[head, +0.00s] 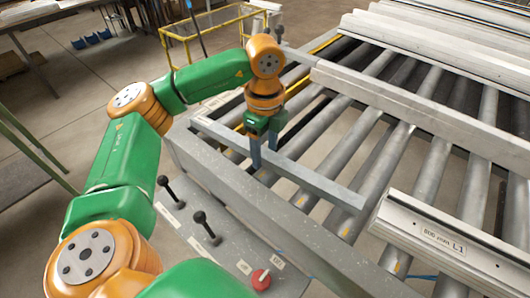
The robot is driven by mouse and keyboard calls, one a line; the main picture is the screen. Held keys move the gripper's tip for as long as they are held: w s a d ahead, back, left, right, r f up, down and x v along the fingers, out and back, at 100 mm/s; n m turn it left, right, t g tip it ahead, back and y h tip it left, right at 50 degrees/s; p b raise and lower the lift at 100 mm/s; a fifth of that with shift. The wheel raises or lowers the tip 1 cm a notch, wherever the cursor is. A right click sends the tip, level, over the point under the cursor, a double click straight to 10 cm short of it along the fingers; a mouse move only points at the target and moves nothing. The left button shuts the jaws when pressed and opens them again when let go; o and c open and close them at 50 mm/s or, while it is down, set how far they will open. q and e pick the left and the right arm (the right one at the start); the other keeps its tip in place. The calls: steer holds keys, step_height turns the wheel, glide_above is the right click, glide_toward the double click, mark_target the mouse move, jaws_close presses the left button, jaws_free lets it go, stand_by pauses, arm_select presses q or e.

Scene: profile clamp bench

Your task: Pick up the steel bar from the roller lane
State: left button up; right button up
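The steel bar (315,184) is a long, plain grey bar lying across the rollers at the near left end of the roller lane (345,222). My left gripper (264,155) points down over the left-middle part of the bar. Its two grey fingers stand apart, one on the near side and one towards the far side, with the bar seemingly between them. The far fingertip is hidden behind the bar. I cannot tell whether the fingers touch the bar. My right gripper is not in view.
A pale profile labelled L1 (440,237) lies at the lower right, and a long profile (400,100) lies behind the bar. Black levers (206,226) and a red knob (261,279) stand on the near panel. A yellow frame (205,35) stands behind.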

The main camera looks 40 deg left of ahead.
arm_select(q)
steer(key=shift+s, duration=0.2)
steer(key=c, duration=0.7)
jaws_close()
steer(key=shift+w+r, duration=0.1)
